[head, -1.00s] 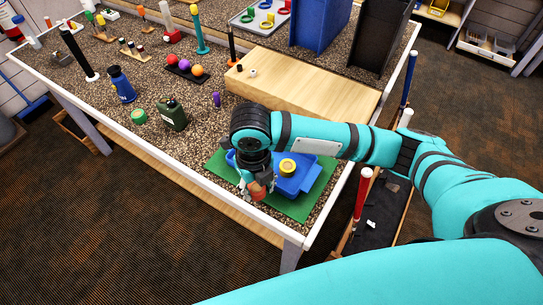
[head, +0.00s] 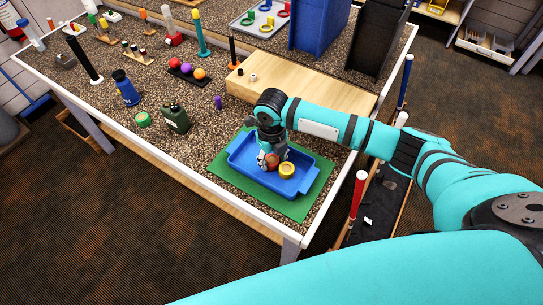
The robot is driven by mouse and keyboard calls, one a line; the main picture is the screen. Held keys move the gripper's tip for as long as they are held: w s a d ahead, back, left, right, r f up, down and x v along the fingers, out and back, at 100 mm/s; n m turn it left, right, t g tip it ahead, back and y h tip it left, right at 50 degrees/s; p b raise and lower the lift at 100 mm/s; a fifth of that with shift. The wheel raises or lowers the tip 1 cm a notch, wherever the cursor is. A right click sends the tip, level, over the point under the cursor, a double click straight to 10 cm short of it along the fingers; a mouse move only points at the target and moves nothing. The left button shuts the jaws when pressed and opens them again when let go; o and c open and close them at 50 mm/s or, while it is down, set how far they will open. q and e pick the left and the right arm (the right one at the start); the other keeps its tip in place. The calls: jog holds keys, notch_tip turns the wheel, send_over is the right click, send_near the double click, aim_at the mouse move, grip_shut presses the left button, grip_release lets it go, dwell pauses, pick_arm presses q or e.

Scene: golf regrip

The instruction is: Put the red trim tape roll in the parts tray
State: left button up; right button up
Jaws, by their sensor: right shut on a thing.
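The blue parts tray (head: 249,178) lies on a green mat (head: 219,168) near the front corner of the table. My right gripper (head: 268,165) points down over the tray's interior. It is shut on the red trim tape roll (head: 271,160), which is partly hidden by the fingers. I cannot tell whether the roll touches the tray floor. A yellow tape roll (head: 287,169) sits in the tray, just right of the red roll. My left gripper is not in view.
A wooden block (head: 320,96) stands behind the tray, close to my right arm.

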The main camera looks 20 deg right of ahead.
jog(key=shift+f, duration=0.15)
jog(key=o, duration=0.9)
notch_tip(320, 180, up, 12)
jog(key=shift+r+b, duration=0.2)
jog(key=shift+b, duration=0.75)
